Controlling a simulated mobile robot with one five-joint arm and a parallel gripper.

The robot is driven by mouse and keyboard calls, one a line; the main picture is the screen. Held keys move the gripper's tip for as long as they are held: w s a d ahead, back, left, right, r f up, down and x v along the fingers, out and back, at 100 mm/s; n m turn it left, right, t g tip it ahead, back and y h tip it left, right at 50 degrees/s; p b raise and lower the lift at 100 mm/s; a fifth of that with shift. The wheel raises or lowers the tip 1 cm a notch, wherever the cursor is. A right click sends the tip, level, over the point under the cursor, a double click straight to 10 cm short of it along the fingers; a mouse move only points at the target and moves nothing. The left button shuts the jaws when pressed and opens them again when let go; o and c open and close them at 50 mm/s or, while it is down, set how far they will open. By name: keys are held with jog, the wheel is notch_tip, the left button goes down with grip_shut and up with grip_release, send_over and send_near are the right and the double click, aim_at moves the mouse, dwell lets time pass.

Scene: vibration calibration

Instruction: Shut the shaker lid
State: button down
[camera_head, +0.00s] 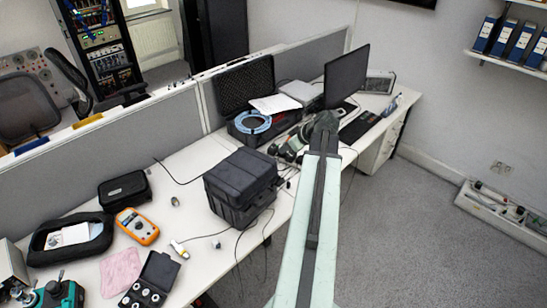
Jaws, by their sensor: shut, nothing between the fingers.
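A bulky black case (241,186) stands on the white bench near the middle; it looks like the shaker. Its lid (243,167) lies down over the base, with a dark seam between them. I cannot tell whether it is fully shut. My arm rises from the bottom of the picture and bends at a dark joint. My gripper (276,151) is shut and empty, just behind and right of the case's far top corner. It is small and partly lost among dark things, and I cannot tell whether it touches the case.
An open black case (241,87) with a coiled blue cable (253,122) stands behind. A monitor (346,76) is at the bench's far end. An orange meter (137,226), a pink cloth (121,272) and a socket case (151,283) lie at left. Cables hang off the front edge.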

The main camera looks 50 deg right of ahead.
jog(key=b, duration=0.8)
send_over(270, 171)
jog(key=s, duration=0.1)
notch_tip(270, 171, down, 8)
notch_tip(270, 171, down, 3)
jog(key=b, duration=0.3)
jog(key=shift+f, duration=0.1)
jog(key=shift+s+f+b, duration=0.1)
jog(key=shift+f+b, duration=0.3)
jog(key=shift+b, duration=0.05)
jog(key=f+b, duration=0.1)
jog(key=s+f+b, duration=0.1)
jog(key=f+b, duration=0.1)
jog(key=shift+s, duration=0.1)
jog(key=shift+r, duration=0.2)
jog(key=shift+r+p, duration=0.15)
jog(key=shift+p, duration=0.15)
